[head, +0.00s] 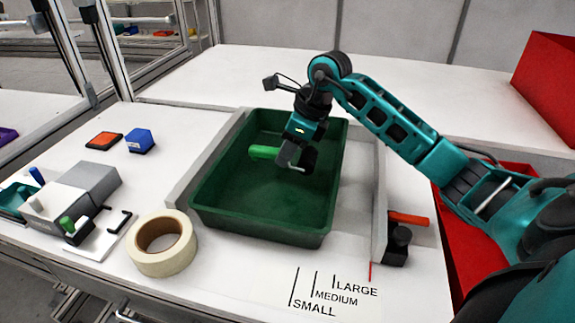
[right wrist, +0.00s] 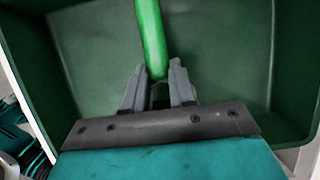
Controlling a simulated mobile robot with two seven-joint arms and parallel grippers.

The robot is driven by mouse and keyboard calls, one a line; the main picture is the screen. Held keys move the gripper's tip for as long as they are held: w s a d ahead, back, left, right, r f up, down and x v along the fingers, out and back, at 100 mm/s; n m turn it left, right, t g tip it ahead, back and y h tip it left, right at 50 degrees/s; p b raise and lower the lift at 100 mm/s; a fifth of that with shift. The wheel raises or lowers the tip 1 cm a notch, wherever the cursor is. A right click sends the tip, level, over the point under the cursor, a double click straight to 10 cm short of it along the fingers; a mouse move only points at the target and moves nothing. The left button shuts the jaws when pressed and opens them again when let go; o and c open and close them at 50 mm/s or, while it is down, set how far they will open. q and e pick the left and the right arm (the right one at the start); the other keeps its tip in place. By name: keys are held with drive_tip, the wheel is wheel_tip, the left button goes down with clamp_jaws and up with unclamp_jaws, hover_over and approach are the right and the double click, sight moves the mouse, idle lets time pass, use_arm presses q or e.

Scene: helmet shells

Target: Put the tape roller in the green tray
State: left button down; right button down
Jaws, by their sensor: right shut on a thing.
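The tape roller (head: 263,152) shows as a bright green handle, and I take this handled tool to be it. My right gripper (head: 292,157) is shut on it and holds it over the green tray (head: 205,213). In the right wrist view the green handle (right wrist: 152,40) stands out from between the two fingers (right wrist: 159,88), with the tray floor behind it. The roller end is mostly hidden by my gripper. I cannot tell whether the tool touches the tray floor. The tray looks otherwise empty.
A tape roll (head: 162,245) lies left of the tray's front corner. A grey block device (head: 85,183), a blue block (head: 140,141) and an orange-topped pad (head: 104,140) lie further left. A low grey divider (head: 380,205) and an orange-handled tool (head: 408,218) are right of the tray.

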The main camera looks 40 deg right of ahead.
sight(281, 177)
wheel_tip(281, 177, down, 4)
drive_tip(key=shift+r, duration=0.15)
drive_tip(key=shift+b, duration=0.35)
drive_tip(key=c, duration=0.9)
unclamp_jaws()
